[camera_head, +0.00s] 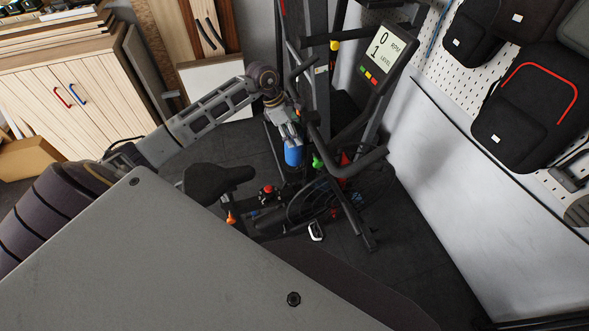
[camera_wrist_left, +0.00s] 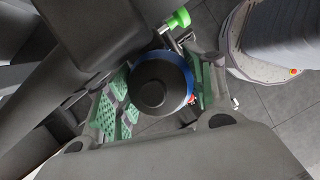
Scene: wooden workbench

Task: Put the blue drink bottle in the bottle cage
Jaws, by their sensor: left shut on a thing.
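A blue drink bottle (camera_head: 294,157) shows in the head view just below my left gripper (camera_head: 289,138), over the frame of an exercise bike. In the left wrist view the bottle (camera_wrist_left: 160,85) is seen from above: a round black cap with a blue rim. The green-padded fingers of my left gripper (camera_wrist_left: 158,98) stand on both sides of it, shut on the bottle. The bottle looks near upright. The bottle cage cannot be made out; the bottle and bike parts may hide it. My right gripper is not in view.
The exercise bike has a black saddle (camera_head: 217,179), dark handlebars (camera_head: 349,166) close beside the gripper, and a console screen (camera_head: 384,58). A green knob (camera_wrist_left: 180,18) is near the bottle. A wooden cabinet (camera_head: 68,90) stands left; a pegboard with black bags (camera_head: 533,105) is right.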

